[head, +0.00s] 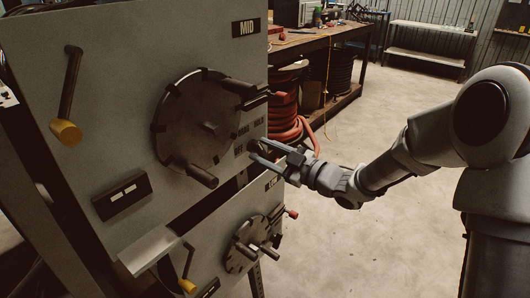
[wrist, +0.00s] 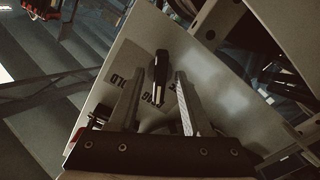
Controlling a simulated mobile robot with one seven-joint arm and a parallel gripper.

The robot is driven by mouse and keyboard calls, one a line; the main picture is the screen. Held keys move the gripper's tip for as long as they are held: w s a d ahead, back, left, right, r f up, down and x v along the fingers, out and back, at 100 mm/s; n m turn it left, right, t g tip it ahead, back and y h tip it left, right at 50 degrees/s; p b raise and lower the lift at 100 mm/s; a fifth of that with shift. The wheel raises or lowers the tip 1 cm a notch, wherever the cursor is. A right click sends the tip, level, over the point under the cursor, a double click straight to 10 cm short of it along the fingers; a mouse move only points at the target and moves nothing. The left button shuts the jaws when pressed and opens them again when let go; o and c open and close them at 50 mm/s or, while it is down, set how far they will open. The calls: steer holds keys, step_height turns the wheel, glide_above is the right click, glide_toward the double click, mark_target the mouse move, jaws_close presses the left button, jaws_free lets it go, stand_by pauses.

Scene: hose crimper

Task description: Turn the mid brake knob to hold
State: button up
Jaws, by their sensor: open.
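The grey panel marked MID (head: 246,28) carries a large dark round drum (head: 190,120) with handles. In the head view, my gripper (head: 260,150) is at the panel's right edge, to the right of the drum, its fingers pointing at the panel. In the wrist view, the small black brake knob (wrist: 160,68) stands on the panel between the two open fingers of my gripper (wrist: 159,80). Gaps show on both sides of it. Printed letters ending in OLD (wrist: 130,78) are upside down left of the knob. Another label below is partly hidden. In the head view I cannot make out the knob clearly.
A yellow-ended crank (head: 66,130) hangs at the panel's left. A lower panel with a smaller drum (head: 252,242) and another yellow-ended crank (head: 188,284) is below. Red hose coils (head: 285,110) and a workbench (head: 320,40) stand behind. The floor to the right is clear.

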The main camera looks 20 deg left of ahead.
jaws_close()
steer(key=shift+r+p, duration=0.1)
steer(key=shift+p, duration=0.25)
steer(key=m+p, duration=0.4)
steer(key=m, duration=0.1)
steer(key=shift+r, duration=0.15)
steer(key=m+p, duration=0.2)
steer(key=m, duration=0.1)
steer(key=shift+p, duration=0.35)
steer(key=shift+f+m+p, duration=0.2)
steer(key=shift+m+p, duration=0.95)
steer(key=shift+m, duration=0.75)
